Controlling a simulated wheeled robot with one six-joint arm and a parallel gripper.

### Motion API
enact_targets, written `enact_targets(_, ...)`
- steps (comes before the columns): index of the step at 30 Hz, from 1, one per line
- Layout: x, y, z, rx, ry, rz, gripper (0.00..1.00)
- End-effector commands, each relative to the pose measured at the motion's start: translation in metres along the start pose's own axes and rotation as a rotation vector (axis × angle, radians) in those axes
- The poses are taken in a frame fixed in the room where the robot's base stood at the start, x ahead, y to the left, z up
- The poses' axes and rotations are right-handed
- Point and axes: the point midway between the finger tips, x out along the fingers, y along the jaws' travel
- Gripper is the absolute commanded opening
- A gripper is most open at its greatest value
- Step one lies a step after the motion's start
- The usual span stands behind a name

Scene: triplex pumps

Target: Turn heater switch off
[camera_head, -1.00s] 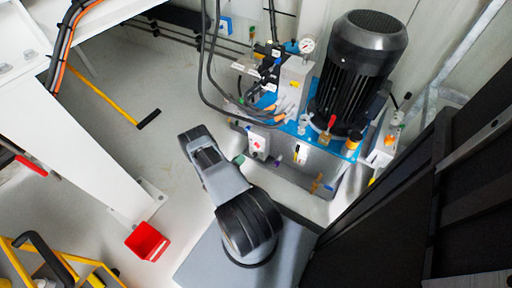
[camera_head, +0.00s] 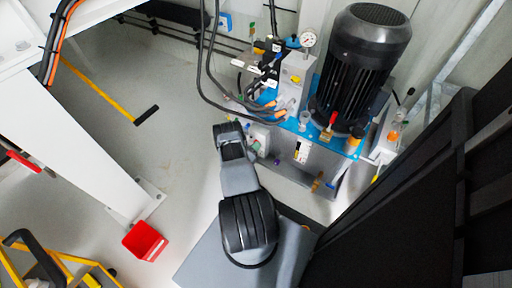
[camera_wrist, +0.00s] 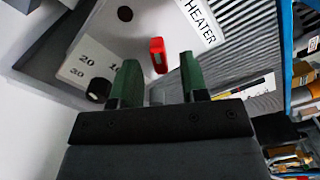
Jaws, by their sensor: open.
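The heater switch (camera_wrist: 158,55) is a small red lever on a light grey panel marked HEATER (camera_wrist: 200,20) in the wrist view. My gripper (camera_wrist: 160,62) is open, with its two green fingers apart and pointing at the panel. The red switch shows in the gap between the fingertips, and I cannot tell whether they touch it. In the head view the white heater box (camera_head: 263,133) sits at the left side of the pump unit, partly hidden by my arm.
A black knob (camera_wrist: 98,90) with a number scale sits left of the switch. The black motor (camera_head: 358,65), pressure gauge (camera_head: 308,39) and hoses crowd the pump unit. A red bin (camera_head: 145,241) stands on the floor at the left.

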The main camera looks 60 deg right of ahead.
Motion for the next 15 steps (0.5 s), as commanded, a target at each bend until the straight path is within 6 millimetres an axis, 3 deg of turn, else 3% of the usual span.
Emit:
enact_targets(6, 0.015, 0.0, 0.0, 0.001, 0.0, -0.001, 0.4)
enact_targets(15, 0.017, -0.001, 0.0, 0.0, 0.0, 0.0, 0.4)
